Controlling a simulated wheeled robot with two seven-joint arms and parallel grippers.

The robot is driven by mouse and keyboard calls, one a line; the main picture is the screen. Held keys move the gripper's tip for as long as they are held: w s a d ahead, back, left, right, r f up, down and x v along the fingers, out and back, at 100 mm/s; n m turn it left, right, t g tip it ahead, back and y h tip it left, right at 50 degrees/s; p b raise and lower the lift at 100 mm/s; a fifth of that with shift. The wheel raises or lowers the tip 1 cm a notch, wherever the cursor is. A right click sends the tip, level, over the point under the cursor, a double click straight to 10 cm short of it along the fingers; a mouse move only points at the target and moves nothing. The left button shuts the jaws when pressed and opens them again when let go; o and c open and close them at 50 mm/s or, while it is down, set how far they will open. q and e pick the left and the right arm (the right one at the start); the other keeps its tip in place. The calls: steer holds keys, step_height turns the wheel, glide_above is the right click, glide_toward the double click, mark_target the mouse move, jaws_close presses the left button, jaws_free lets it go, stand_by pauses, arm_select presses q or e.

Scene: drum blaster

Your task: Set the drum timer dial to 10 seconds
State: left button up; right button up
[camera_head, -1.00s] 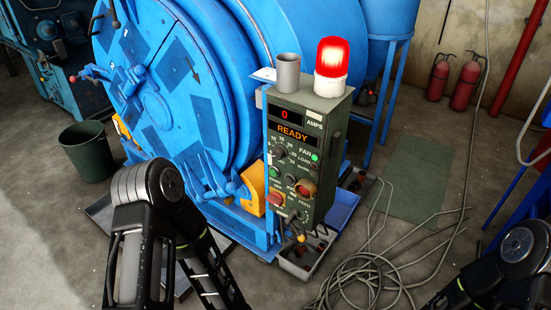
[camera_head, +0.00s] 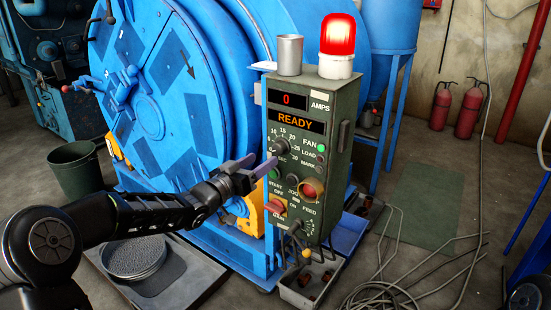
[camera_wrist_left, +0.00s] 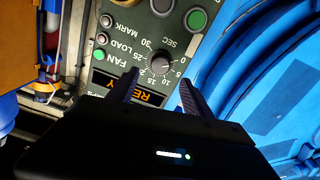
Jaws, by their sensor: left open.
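The dark round timer dial (camera_head: 281,146) sits on the green control panel (camera_head: 340,180), ringed by numbers with SEC below. It also shows in the left wrist view (camera_wrist_left: 160,64), where the panel lettering appears upside down. I cannot tell for sure which number the dial points at. My left gripper (camera_head: 258,164) is open and empty, just left of and slightly below the dial. In the left wrist view its fingers (camera_wrist_left: 158,92) spread on both sides of the dial's near edge, and I see no clear contact. My right gripper is out of view.
The panel display reads 0 AMPS and READY. Several buttons (camera_head: 312,189) and a red switch (camera_head: 276,207) lie below the dial. A lit red beacon (camera_head: 338,34) and a grey cup (camera_head: 289,55) stand on the panel box. The blue drum (camera_head: 150,115) is close on the left.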

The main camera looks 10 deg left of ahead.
mark_target(277, 150)
arm_select(q)
steer(key=x, duration=0.8)
steer(key=shift+f+b, duration=0.1)
steer(key=shift+b, duration=0.25)
steer(key=shift+c, duration=0.5)
steer(key=shift+s, duration=0.1)
jaws_close()
